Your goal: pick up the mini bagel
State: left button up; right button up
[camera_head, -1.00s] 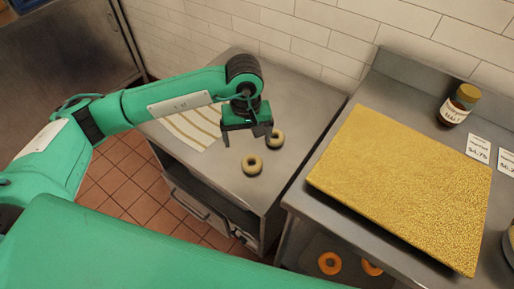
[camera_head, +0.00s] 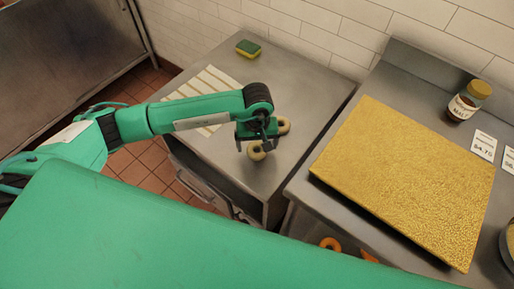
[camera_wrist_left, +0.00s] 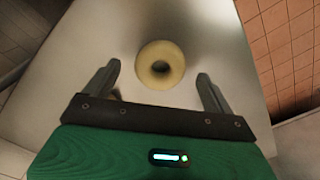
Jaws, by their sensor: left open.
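The left gripper points down and is open and empty. In the left wrist view, one bagel (camera_wrist_left: 160,65) lies flat, centred between the spread fingers (camera_wrist_left: 160,80) and a little beyond their tips, with no finger touching it. My right gripper is out of view.
A striped cloth (camera_head: 205,95) and a green-yellow sponge (camera_head: 248,48) lie on the same table (camera_head: 300,85). A gold-covered board (camera_head: 410,180) and a jar (camera_head: 467,100) are on the right counter. A gap separates table and counter.

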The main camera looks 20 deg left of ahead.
pick_arm(q)
jog(key=shift+f, duration=0.9)
jog(key=shift+c, duration=0.4)
jog(key=c, duration=1)
jog(key=shift+o, duration=0.2)
